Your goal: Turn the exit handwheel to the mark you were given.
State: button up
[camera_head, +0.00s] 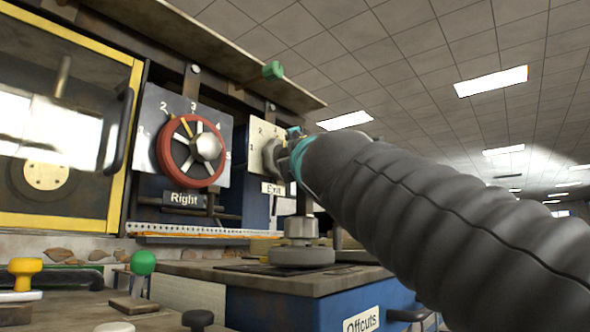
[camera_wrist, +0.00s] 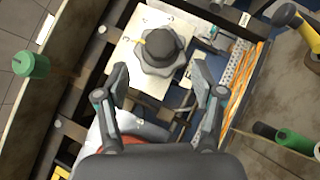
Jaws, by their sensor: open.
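The exit handwheel is a dark grey lobed knob with a yellow pointer on a pale numbered plate. In the wrist view the handwheel (camera_wrist: 163,52) lies just beyond my gripper (camera_wrist: 169,84), whose two fingers are spread apart and empty. In the head view the handwheel (camera_head: 272,157) shows above an "Exit" label (camera_head: 272,189). Numbers 1 and 2 are readable on its plate (camera_head: 257,134); my arm hides its right side and most of my gripper (camera_head: 294,136).
A red handwheel (camera_head: 171,158) with a yellow pointer sits left of it, above a "Right" label (camera_head: 185,199). A yellow-framed glass door (camera_head: 118,190) stands farther left. A green knob (camera_head: 273,70) hangs above. A blue bin marked "Offcuts" (camera_head: 290,309) is below.

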aim_at(285, 156)
jog(key=p+x, duration=0.2)
jog(key=x, duration=0.6)
jog(key=shift+w+p, duration=0.2)
jog(key=shift+p, duration=0.15)
jog(key=shift+c, duration=0.2)
jog(key=c, duration=1.1)
